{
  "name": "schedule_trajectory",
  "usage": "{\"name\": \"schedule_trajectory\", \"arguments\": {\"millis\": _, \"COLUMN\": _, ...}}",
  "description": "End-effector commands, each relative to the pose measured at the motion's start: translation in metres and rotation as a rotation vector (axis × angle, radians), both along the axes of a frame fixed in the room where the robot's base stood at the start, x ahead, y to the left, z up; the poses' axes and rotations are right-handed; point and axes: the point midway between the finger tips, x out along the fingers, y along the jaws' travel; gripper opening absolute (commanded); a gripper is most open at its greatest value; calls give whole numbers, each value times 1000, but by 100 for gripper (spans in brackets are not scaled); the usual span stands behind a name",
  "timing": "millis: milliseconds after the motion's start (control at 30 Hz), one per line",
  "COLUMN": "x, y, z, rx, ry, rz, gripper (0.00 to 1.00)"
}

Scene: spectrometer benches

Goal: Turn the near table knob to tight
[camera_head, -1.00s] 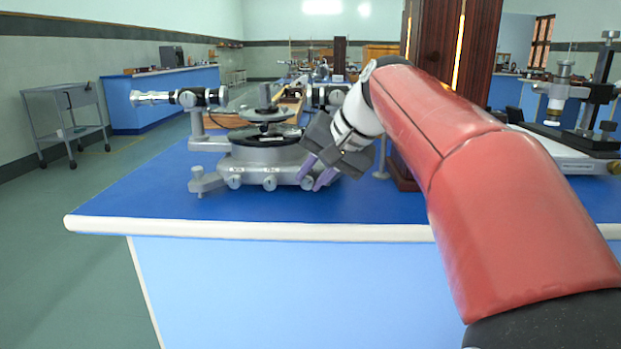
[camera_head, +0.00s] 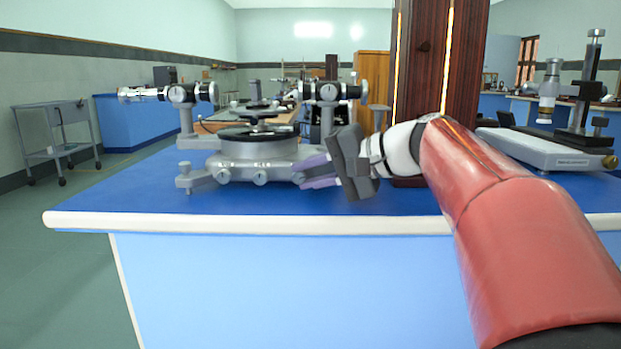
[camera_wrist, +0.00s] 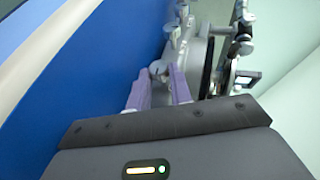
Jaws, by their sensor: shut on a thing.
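The spectrometer (camera_head: 255,152) stands on the blue bench top, with its round dark table (camera_head: 254,133) above a grey base. My gripper (camera_head: 299,176) reaches in from the right, with its purple fingers at the right front of the base. In the wrist view, the fingers of my gripper (camera_wrist: 157,76) are on either side of a small grey knob (camera_wrist: 158,67), the near table knob, and are shut on it. In the head view the fingers mostly hide this knob. Its turn angle cannot be read.
A silver foot (camera_head: 196,180) sticks out at the left. The bench's white front edge (camera_head: 250,223) is clear.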

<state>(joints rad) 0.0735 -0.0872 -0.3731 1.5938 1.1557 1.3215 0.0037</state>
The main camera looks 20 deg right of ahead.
Motion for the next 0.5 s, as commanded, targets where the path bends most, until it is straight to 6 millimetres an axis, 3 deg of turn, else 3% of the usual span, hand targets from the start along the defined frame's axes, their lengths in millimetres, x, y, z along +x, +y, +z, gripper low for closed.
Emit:
{"name": "schedule_trajectory", "arguments": {"millis": 433, "x": 0, "y": 0, "z": -1, "rx": 7, "ry": 1, "rz": 3, "gripper": 0}}
{"name": "schedule_trajectory", "arguments": {"millis": 467, "x": 0, "y": 1, "z": -1, "rx": 7, "ry": 1, "rz": 3, "gripper": 25}}
{"name": "schedule_trajectory", "arguments": {"millis": 500, "x": 0, "y": 1, "z": -1, "rx": 7, "ry": 1, "rz": 3, "gripper": 30}}
